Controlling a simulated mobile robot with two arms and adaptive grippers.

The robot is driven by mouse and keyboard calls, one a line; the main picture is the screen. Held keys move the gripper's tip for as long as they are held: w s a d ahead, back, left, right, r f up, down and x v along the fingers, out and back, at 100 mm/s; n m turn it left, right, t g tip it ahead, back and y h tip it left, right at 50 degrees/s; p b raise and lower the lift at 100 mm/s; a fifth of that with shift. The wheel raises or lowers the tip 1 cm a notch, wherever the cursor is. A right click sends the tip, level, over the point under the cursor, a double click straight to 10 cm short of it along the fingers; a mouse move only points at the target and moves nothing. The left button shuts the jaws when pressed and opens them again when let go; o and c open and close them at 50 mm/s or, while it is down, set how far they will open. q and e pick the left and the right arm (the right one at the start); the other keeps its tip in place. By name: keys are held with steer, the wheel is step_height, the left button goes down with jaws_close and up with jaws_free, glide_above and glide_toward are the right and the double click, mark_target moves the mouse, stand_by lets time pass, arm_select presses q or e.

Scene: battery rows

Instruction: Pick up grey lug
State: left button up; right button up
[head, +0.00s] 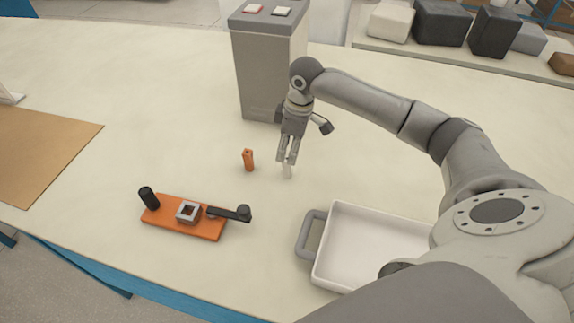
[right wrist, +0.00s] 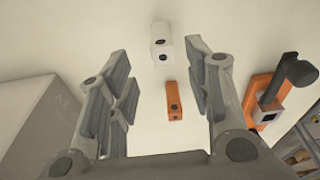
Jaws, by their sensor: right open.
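A light grey lug (head: 287,171) stands on the table just below my right gripper (head: 286,157) in the head view. In the right wrist view the lug (right wrist: 162,47) appears as a pale block with two dark holes, lying between and a little beyond the open fingertips. The right gripper is open and pointing down, with nothing clearly held. Its fingers partly overlap the lug's top in the head view. An orange lug (head: 248,160) stands to the left, and it also shows in the right wrist view (right wrist: 174,100). My left gripper is not in view.
A grey box-shaped unit (head: 262,75) stands close behind the gripper. An orange fixture (head: 205,228) with a square socket and black lever lies front left. A white tray (head: 338,272) with a grey handle sits front right.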

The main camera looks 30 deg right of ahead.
mark_target(287, 158)
steer(key=f, duration=0.3)
steer(key=f+p, duration=0.1)
steer(key=shift+a+f, duration=0.2)
steer(key=shift+a, duration=0.1)
steer(key=shift+f, duration=0.3)
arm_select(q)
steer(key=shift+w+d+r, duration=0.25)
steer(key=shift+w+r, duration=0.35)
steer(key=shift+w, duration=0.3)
arm_select(e)
steer(key=shift+f, duration=0.15)
jaws_close()
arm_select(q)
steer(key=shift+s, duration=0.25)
